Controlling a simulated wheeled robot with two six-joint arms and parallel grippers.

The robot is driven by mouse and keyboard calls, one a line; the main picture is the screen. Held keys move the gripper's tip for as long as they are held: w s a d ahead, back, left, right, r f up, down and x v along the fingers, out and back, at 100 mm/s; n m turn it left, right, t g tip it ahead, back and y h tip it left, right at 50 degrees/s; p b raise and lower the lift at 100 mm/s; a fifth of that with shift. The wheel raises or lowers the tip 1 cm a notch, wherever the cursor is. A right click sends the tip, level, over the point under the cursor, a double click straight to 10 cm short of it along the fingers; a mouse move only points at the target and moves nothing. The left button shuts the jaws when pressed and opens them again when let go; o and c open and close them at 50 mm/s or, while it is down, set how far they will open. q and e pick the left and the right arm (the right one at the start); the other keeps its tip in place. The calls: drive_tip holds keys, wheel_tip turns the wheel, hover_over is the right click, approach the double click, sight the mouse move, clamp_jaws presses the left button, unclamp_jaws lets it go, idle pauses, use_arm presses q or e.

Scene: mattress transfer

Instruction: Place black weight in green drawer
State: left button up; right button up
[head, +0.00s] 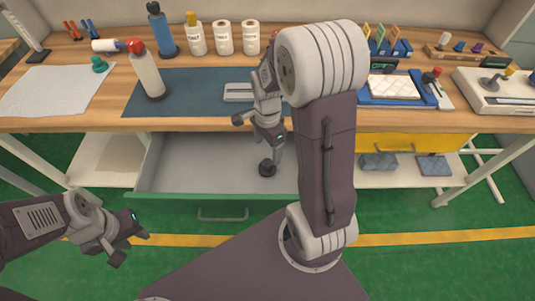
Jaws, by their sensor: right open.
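The green drawer (188,207) is pulled out below the workbench, its grey inside facing up. The small black weight (267,170) shows over the drawer's floor, toward its right part, and looks upright. My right gripper (260,142) points down over the drawer, just above the weight, with its fingers apart. It is not closed on the weight. My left gripper (130,249) is in front of the drawer's left end, over the green floor, with its fingers apart and nothing between them. My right arm hides the drawer's right end.
The workbench (60,124) carries a dark mat (200,82), a white bottle with a red top (147,72), a blue bottle (161,30) and a blue tray (395,88). A shut yellow drawer (400,142) is at the right. Open floor lies in front.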

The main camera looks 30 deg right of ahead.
drive_tip(key=s+a+n+t, duration=0.1)
drive_tip(key=s+a+n, duration=0.55)
drive_tip(key=n, duration=1.05)
wheel_tip(320, 180, up, 8)
drive_tip(key=p, duration=0.8)
drive_tip(key=shift+a+r, duration=0.25)
drive_tip(key=shift+a, duration=0.15)
